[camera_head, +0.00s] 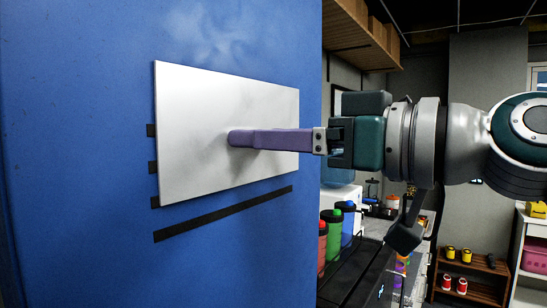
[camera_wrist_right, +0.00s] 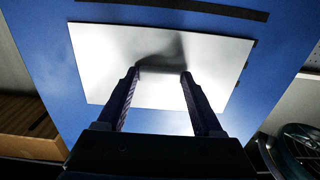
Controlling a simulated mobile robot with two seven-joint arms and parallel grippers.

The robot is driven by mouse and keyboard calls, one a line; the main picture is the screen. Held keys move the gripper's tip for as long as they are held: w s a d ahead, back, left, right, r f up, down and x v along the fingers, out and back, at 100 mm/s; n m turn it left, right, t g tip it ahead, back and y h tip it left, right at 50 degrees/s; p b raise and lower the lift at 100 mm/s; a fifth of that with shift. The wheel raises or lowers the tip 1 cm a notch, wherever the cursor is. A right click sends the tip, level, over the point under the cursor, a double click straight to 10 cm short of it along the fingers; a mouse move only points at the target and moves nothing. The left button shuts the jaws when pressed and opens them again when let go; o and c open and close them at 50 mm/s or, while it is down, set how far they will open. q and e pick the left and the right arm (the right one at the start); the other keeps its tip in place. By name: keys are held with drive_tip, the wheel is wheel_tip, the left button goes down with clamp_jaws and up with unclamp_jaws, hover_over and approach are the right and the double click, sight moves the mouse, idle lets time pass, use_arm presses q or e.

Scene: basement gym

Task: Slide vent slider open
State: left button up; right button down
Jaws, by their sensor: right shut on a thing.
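The vent slider (camera_head: 205,95) is a flat silver-white plate on the upright face of a blue cabinet (camera_head: 75,130). Short black slots (camera_head: 152,168) show past the plate's left edge; the plate covers whatever lies behind it. My right gripper (camera_head: 240,138) reaches in from the right, its purple fingers against the middle of the plate. In the wrist view the plate (camera_wrist_right: 105,60) fills the middle, and the right gripper's fingertips (camera_wrist_right: 160,73) stand on either side of a pale grip on it. They are shut on that grip, which the fingers hide in the head view. My left gripper is out of view.
A long black strip (camera_head: 225,213) runs along the cabinet below the plate. To the right, several coloured bottles (camera_head: 335,230) stand on a dark surface, and a wooden rack (camera_head: 470,275) holds small red and yellow items. The blue face around the plate looks clear.

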sight(246, 75)
wheel_tip(246, 75, up, 7)
drive_tip(key=shift+f+p, duration=0.15)
drive_tip(key=shift+p, duration=0.95)
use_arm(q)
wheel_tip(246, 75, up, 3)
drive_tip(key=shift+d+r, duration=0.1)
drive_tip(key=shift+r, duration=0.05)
use_arm(e)
drive_tip(key=shift+r, duration=0.3)
drive_tip(key=shift+c, duration=0.2)
unclamp_jaws()
drive_tip(key=shift+f, duration=0.1)
